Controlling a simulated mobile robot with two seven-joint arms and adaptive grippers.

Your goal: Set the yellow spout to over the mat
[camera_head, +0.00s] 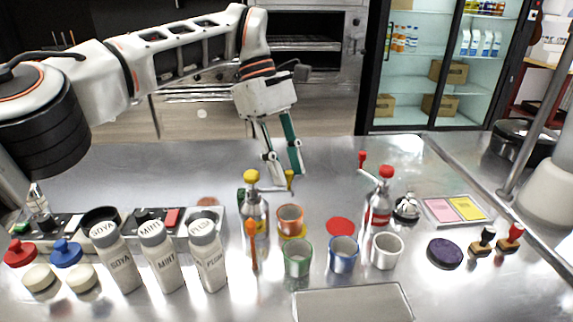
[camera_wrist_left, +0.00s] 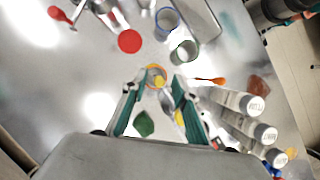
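A metal pump bottle (camera_head: 256,215) with a yellow knob (camera_head: 251,176) stands mid-counter. Its thin spout runs right to a yellow tip (camera_head: 290,179). In the left wrist view, yellow (camera_wrist_left: 180,120) shows by the right-hand finger. My left gripper (camera_head: 283,172) is open, pointing down at the spout. Its fingers, also in the left wrist view (camera_wrist_left: 155,90), are apart; I cannot tell whether either touches the spout. A round red mat (camera_head: 340,226) lies bare to the right. A yellow disc (camera_head: 292,236) shows partly under an orange-rimmed cup (camera_head: 290,218). My right gripper is out of view.
Green (camera_head: 298,258), blue (camera_head: 343,254) and white (camera_head: 387,250) cups stand in front. A red-knobbed pump bottle (camera_head: 380,205) stands right of the red mat. Several labelled white bottles (camera_head: 160,258) stand left.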

